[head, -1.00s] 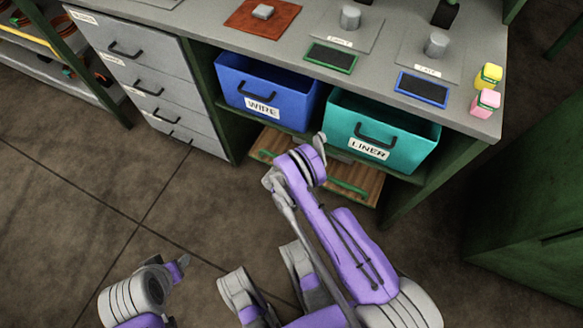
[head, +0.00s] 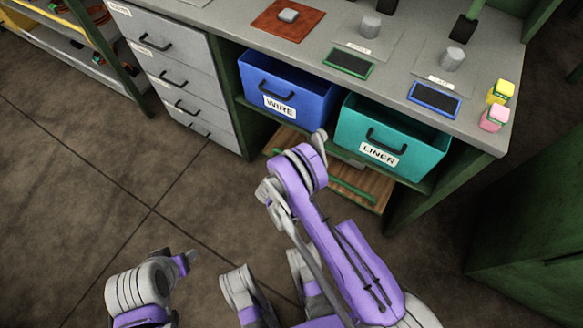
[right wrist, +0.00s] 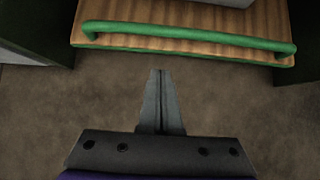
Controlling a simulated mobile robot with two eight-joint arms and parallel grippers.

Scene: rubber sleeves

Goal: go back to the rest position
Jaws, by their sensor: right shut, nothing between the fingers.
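My right gripper (right wrist: 161,100) shows in the right wrist view, its two fingers closed together with nothing between them. It is over bare floor, in front of the wooden pull-out board (right wrist: 190,37) with a green bar handle (right wrist: 190,37), and looks apart from it. In the head view my purple and grey right arm reaches up toward the bench; its fingers cannot be made out clearly there.
The bench (head: 400,62) holds a blue WIRE bin (head: 280,103) and a teal LINER bin (head: 385,156) under its top, both above the board. Grey drawers (head: 185,85) stand left. A green cabinet (head: 530,215) is right. The floor (head: 90,190) at left is clear.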

